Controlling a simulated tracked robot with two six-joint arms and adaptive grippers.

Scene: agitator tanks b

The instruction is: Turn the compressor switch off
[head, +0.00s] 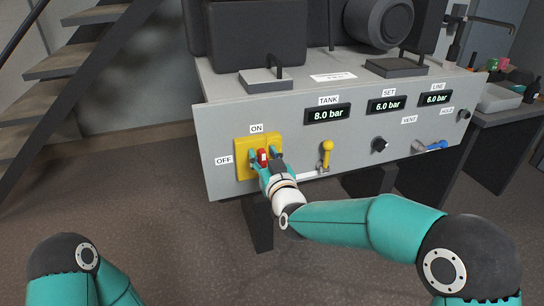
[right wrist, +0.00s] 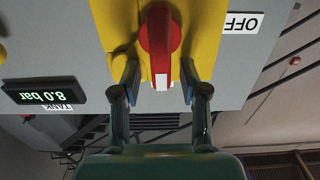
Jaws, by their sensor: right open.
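The compressor switch is a red rotary knob (head: 262,155) on a yellow plate (head: 243,145) at the left of the grey panel. An ON label (head: 257,128) sits above the plate and an OFF label (head: 223,160) to its left. In the right wrist view, which is upside down, the knob (right wrist: 158,40) has a white mark at its picture-lower end, the side toward ON. My right gripper (head: 264,158) is open in front of the plate, one finger on each side of the knob; contact is not clear. My left gripper is out of view.
The panel also has a yellow lever (head: 327,152), a black knob (head: 379,145), a blue valve handle (head: 436,146) and several displays, with the TANK display (head: 327,114) reading 8.0 bar. Stairs (head: 75,66) rise at the left. Floor in front is clear.

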